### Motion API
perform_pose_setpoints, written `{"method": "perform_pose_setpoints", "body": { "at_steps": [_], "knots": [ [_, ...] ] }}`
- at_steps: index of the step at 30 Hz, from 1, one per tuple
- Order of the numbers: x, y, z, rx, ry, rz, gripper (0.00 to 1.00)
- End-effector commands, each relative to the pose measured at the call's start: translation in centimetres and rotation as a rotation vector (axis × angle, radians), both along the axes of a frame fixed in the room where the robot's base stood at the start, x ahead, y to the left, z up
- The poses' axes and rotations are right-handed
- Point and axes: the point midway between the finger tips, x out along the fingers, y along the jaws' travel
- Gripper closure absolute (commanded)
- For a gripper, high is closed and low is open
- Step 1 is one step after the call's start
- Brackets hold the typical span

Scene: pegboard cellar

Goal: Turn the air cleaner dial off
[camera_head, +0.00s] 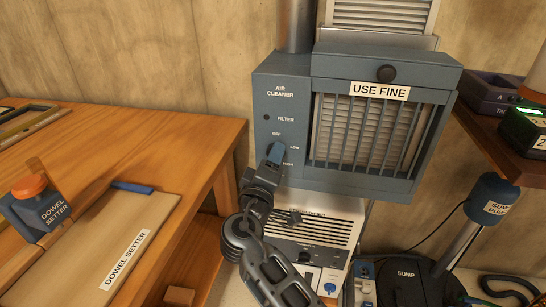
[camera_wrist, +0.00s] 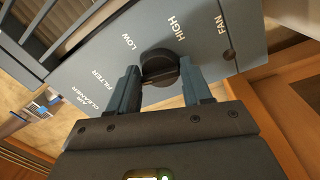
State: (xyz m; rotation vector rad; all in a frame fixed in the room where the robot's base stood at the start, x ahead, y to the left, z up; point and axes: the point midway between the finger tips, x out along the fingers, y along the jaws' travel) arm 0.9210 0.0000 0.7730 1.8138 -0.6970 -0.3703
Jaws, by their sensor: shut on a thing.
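The air cleaner (camera_head: 283,185) is a blue-grey box with a barred filter front, in the middle of the head view. Its panel (camera_wrist: 100,62) fills the top of the wrist view. The black dial (camera_wrist: 160,66) sits between the fingers of my gripper (camera_wrist: 160,84), which is shut on it. In the head view, my gripper (camera_head: 274,157) covers the dial. OFF, LOW and HIGH are printed around the dial in the head view. The wrist view shows LOW and HIGH beside it, with OFF hidden. I cannot tell where the dial points.
A wooden bench (camera_head: 190,150) with a dowel setter (camera_head: 43,208) stands at the left. A white unit (camera_head: 318,240) with a vented front is below the air cleaner, behind my arm. A sump pump (camera_head: 491,200) and a dark shelf (camera_head: 495,125) are at the right.

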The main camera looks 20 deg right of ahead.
Motion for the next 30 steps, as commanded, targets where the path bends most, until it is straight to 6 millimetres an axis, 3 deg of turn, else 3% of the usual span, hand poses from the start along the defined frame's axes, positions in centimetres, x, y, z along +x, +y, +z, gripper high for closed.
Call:
{"method": "perform_pose_setpoints", "body": {
  "at_steps": [10, 27, 28, 30],
  "knots": [
    [0.02, 0.31, -0.19, -0.117, 0.089, 0.010, 0.81],
    [-0.01, 0.34, -0.36, -0.139, 0.107, 0.010, 0.81],
    [0.00, 0.35, -0.37, -0.139, 0.107, 0.010, 0.48],
    [-0.01, 0.31, -0.35, -0.140, 0.106, 0.009, 0.41]
  ]
}}
